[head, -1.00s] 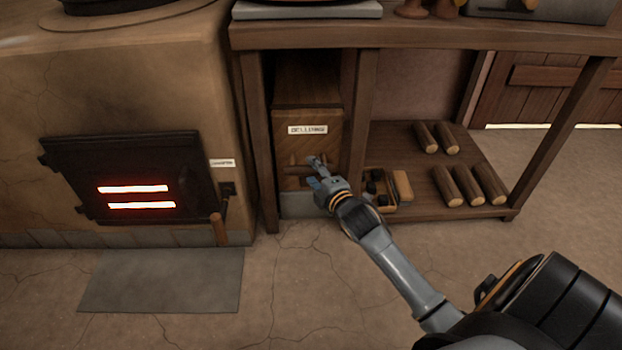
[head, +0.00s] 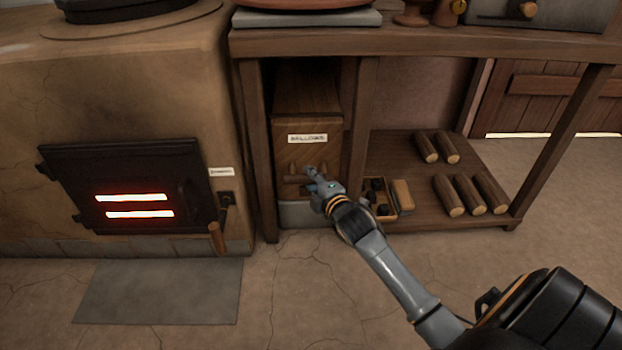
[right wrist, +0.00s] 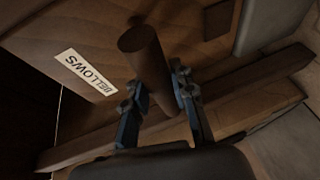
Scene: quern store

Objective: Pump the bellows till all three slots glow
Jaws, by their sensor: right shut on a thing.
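The bellows (head: 307,155) is a wooden box with a "BELLOWS" label, standing under the bench. Its round wooden handle bar (right wrist: 143,50) sticks out at the front. My right gripper (head: 312,181) is at this bar. In the right wrist view its two blue fingers (right wrist: 155,85) are on either side of the bar, shut on it. The dark stove door (head: 130,170) at the left has two horizontal slots, an upper one (head: 131,197) and a lower one (head: 139,214), both glowing white with red around them. I make out no third glowing slot. My left gripper is not in view.
A wooden-handled lever (head: 216,236) hangs beside the stove door. The bench's low shelf (head: 400,157) carries several logs (head: 448,195) and a small box (head: 378,211) close to the right of my gripper. A bench post (head: 360,130) stands between bellows and shelf.

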